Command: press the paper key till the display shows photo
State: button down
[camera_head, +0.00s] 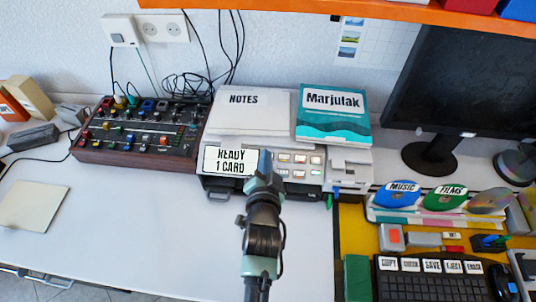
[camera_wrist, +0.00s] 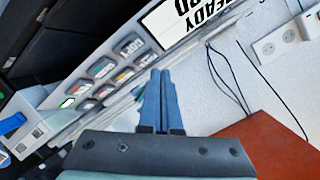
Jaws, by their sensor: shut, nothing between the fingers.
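A white and dark printer (camera_head: 345,175) stands on the desk. Its display (camera_head: 228,161) reads "READY 1 CARD"; part of the display also shows in the wrist view (camera_wrist: 185,18). A block of small keys (camera_head: 300,160) lies just right of the display, and the keys show in the wrist view (camera_wrist: 103,68) to the left of my fingertips. Their labels are too small or blurred to tell which one is the paper key. My gripper (camera_head: 265,162) is shut and empty, its blue fingers pointing at the panel between display and keys. I cannot tell whether they touch it.
A notes stack (camera_head: 247,110) and a teal book (camera_head: 332,115) lie on top of the printer. A wood-sided mixer (camera_head: 138,135) stands at left, discs (camera_head: 445,196) and a keyboard (camera_head: 435,280) at right.

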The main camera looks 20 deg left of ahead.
jog(key=shift+f, duration=0.1)
dwell(0.3)
jog(key=shift+w+f+b, duration=0.2)
jog(key=shift+f+b, duration=0.1)
jog(key=shift+b, duration=0.1)
jog(key=shift+w+a+f+b, duration=0.1)
jog(key=shift+w+f+b, duration=0.1)
jog(key=shift+f+b, duration=0.25)
dwell(0.5)
jog(key=shift+r, duration=0.15)
jog(key=shift+s+r+p, duration=0.4)
jog(key=shift+r+p, duration=0.25)
jog(key=shift+p, duration=0.35)
jog(key=shift+r, duration=0.1)
jog(key=shift+s+d+r+p, duration=0.15)
jog(key=shift+s+r+p, duration=0.05)
jog(key=shift+r+p, duration=0.4)
jog(key=shift+s+d+r+p, duration=0.1)
jog(key=shift+s+r+p, duration=0.2)
jog(key=shift+p, duration=0.35)
jog(key=r+p, duration=0.1)
jog(key=s+r+p, duration=0.1)
jog(key=p, duration=0.1)
jog(key=shift+s+d+r, duration=0.15)
jog(key=shift+d+r, duration=0.05)
jog(key=shift+r, duration=0.05)
